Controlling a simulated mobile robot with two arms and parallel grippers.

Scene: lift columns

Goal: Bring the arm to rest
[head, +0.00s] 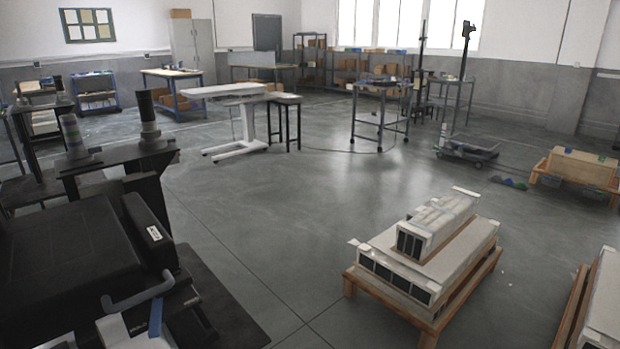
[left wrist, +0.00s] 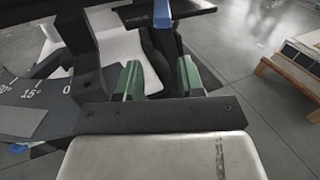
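In the left wrist view my left gripper (left wrist: 159,78) shows two green-padded fingers standing apart, with a gap between them. A dark upright part with a blue top (left wrist: 160,20) is seen through and beyond the gap. I see no contact between it and the fingers. In the head view a grey curved handle (head: 138,294) and a blue upright piece (head: 155,318) show at the bottom left, beside a large black machine (head: 70,255). I cannot clearly make out my left gripper in the head view. My right gripper is in neither view.
A wooden pallet (head: 430,325) with stacked white-grey long boxes (head: 425,255) stands at front right; another stack (head: 605,300) is at the right edge. A white lift table (head: 225,90), a wheeled frame cart (head: 380,118) and benches stand farther back. The middle floor is open.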

